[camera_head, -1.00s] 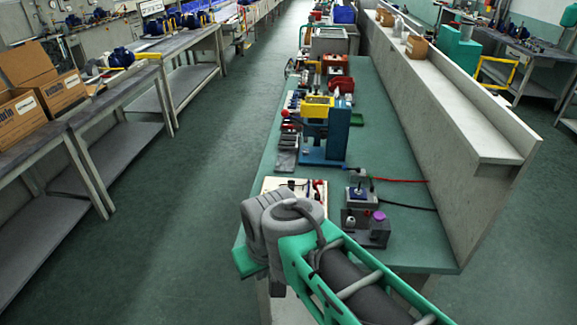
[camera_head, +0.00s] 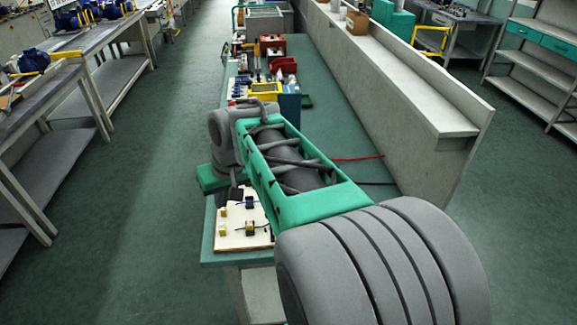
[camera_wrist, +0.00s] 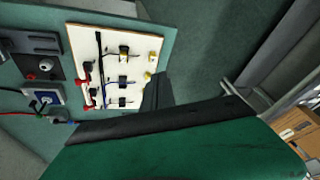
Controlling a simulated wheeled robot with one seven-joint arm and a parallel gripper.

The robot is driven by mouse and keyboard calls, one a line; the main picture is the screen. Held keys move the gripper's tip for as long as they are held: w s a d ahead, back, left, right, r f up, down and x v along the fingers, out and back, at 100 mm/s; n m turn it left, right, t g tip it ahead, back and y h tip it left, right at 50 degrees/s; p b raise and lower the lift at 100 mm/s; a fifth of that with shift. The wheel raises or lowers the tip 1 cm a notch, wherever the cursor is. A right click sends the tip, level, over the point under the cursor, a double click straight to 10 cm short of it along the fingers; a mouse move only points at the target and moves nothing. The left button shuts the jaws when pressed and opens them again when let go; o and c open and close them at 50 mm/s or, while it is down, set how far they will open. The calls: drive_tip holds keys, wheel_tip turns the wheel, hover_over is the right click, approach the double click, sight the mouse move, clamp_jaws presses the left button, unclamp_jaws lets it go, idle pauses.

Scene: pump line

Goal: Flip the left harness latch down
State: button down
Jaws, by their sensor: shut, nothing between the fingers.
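The harness board (camera_wrist: 118,45) is a cream panel on the green bench, with a black cable and several black-and-yellow connectors (camera_wrist: 122,84). Red parts (camera_wrist: 83,80) sit along its left edge in the wrist view; I cannot tell which part is the left latch or how it stands. In the head view the board (camera_head: 232,236) shows below my arm, partly hidden by it. My gripper (camera_wrist: 157,90) is shut and empty, a dark finger beside the board's lower right edge in the wrist view. Contact with the board cannot be seen.
A blue-and-white device (camera_wrist: 45,97) and a grey block with a white knob (camera_wrist: 45,65) stand beside the board. A pale ledge wall (camera_head: 400,85) runs along the bench's right side. The floor aisle (camera_head: 150,180) to the left is clear.

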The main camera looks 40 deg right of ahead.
drive_tip(key=w+d+m+t, duration=0.1)
drive_tip(key=w+d, duration=0.1)
drive_tip(key=d, duration=0.7)
drive_tip(key=w+d+m, duration=0.1)
drive_tip(key=w+d, duration=0.2)
drive_tip(key=d, duration=0.6)
drive_tip(key=s+d+m, duration=0.1)
drive_tip(key=s+d, duration=0.1)
drive_tip(key=d, duration=0.5)
drive_tip(key=s+d+m+t+p, duration=0.1)
drive_tip(key=s+d, duration=0.1)
drive_tip(key=d, duration=0.5)
drive_tip(key=shift+s+f+y, duration=0.35)
drive_tip(key=shift+f+y, duration=0.05)
drive_tip(key=shift+f, duration=0.05)
drive_tip(key=shift+d, duration=0.1)
drive_tip(key=w+a+r+p+x, duration=0.1)
drive_tip(key=a+x, duration=0.1)
drive_tip(key=x, duration=1)
drive_tip(key=shift+w+a+f+p, duration=0.15)
drive_tip(key=shift+a+f+p, duration=0.15)
drive_tip(key=shift+a+p, duration=0.15)
